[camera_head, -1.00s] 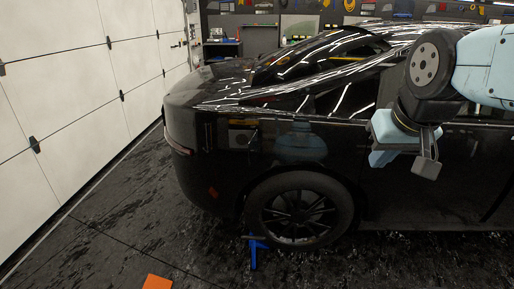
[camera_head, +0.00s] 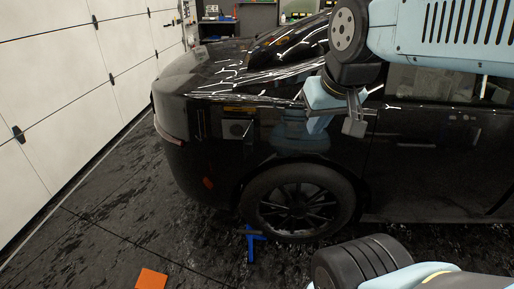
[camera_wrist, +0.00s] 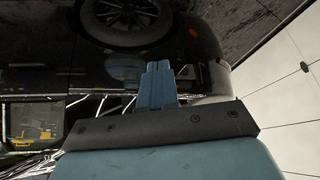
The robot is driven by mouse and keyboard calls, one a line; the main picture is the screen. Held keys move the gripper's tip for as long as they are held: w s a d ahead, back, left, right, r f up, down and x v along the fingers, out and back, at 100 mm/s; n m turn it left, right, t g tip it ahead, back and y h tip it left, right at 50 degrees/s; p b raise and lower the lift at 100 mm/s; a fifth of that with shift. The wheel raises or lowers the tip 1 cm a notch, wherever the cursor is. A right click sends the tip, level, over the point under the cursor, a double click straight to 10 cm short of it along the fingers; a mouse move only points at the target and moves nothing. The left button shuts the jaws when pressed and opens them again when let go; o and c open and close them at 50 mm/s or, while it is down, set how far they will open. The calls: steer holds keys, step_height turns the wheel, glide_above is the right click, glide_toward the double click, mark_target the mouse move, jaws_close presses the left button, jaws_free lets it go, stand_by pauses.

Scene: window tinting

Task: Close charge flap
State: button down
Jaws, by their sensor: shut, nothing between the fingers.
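The black car (camera_head: 225,165) stands side-on in the head view, with its rear end toward the left. A small pale square patch (camera_head: 237,129) shows on its rear fender above the wheel; I cannot tell whether it is the charge flap or a reflection. My gripper (camera_head: 317,124) is in front of the car's side, up and right of the rear wheel. In the wrist view my gripper (camera_wrist: 158,68) has its blue fingers together and empty, pointing toward the dark body panel. I cannot tell the gap to the panel.
The rear wheel (camera_head: 298,203) has a blue stand-like object (camera_head: 252,243) beside it on the dark floor. An orange piece (camera_head: 151,279) lies at the front. A white panelled wall (camera_head: 70,90) runs along the left, with open floor before it.

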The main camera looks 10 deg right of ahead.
mark_target(252, 151)
steer(key=w+a+f+m+g+y, duration=0.1)
steer(key=w+f+m+g+y, duration=0.2)
steer(key=w+f+m+y, duration=0.35)
steer(key=w+a+f+m+g+y, duration=0.1)
steer(key=w+f+m+g+y, duration=0.3)
steer(key=w+f, duration=0.5)
steer(key=w+d+f+m+t+y, duration=0.5)
steer(key=w+d+f+m+t, duration=0.5)
steer(key=w+d+f+m, duration=0.5)
steer(key=shift+n, duration=0.95)
steer(key=x, duration=0.5)
steer(key=s+x, duration=0.1)
steer(key=x, duration=0.4)
steer(key=a+f+x, duration=0.1)
steer(key=x, duration=0.4)
steer(key=shift+s+a, duration=0.15)
steer(key=shift+a, duration=0.1)
